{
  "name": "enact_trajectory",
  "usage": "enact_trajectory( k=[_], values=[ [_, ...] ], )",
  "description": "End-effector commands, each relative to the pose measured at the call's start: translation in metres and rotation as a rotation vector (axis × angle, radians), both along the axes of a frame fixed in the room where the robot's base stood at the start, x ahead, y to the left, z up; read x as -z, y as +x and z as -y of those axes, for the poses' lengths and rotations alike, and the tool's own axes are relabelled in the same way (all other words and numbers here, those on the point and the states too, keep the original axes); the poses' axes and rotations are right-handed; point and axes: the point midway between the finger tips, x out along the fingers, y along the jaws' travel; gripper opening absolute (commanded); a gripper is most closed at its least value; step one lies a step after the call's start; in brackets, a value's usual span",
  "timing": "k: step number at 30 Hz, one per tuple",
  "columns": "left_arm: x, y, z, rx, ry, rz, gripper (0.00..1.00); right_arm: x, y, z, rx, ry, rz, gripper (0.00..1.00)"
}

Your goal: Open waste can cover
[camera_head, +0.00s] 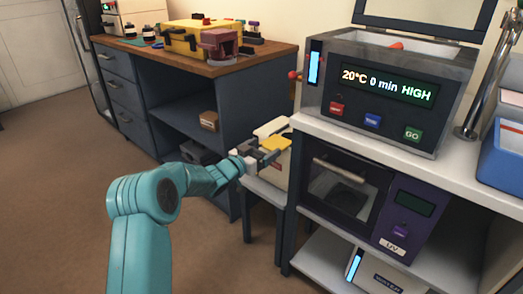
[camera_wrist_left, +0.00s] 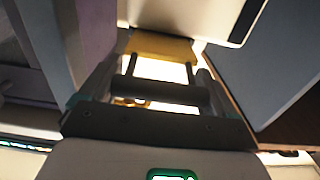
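The waste can (camera_head: 274,176) is a pale box on a dark stand, left of the bench with the ovens. A white panel, seemingly its cover (camera_head: 270,127), shows at its top with a yellow piece (camera_head: 275,143) beside it. My left gripper (camera_head: 261,154) is at the near top edge of the can, next to the yellow piece. In the left wrist view its fingers (camera_wrist_left: 160,75) are apart, and the yellow piece (camera_wrist_left: 160,46) spans the space at their tips. I cannot tell whether they touch it. My right gripper is not in view.
To the right, a white bench (camera_head: 465,168) carries a grey heater box (camera_head: 380,115) and a blue bin (camera_head: 502,157). A dark UV oven (camera_head: 345,186) sits below. A wooden-topped cabinet (camera_head: 185,62) stands behind on the left. The brown floor at left is clear.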

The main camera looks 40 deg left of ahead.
Motion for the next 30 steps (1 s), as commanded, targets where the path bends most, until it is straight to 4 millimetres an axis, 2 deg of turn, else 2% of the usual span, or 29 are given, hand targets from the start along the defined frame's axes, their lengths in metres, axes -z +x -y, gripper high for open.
enact_trajectory(
  k=[8, 11, 14, 24, 30],
  values=[
    [-0.001, -0.002, 0.0, -0.002, 0.0, 0.001, 1.0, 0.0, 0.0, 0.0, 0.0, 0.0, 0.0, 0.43],
    [-0.002, -0.009, -0.001, -0.003, 0.0, 0.0, 1.0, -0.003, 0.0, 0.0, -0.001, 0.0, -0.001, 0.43],
    [-0.003, -0.026, -0.003, -0.004, -0.002, -0.001, 1.0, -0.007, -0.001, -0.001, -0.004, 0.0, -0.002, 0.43],
    [-0.003, -0.115, -0.01, -0.006, -0.002, -0.001, 1.0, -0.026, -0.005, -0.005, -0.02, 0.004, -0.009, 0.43],
    [-0.001, -0.15, -0.013, -0.004, 0.0, -0.001, 1.0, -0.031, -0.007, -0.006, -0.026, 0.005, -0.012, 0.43]
  ],
)
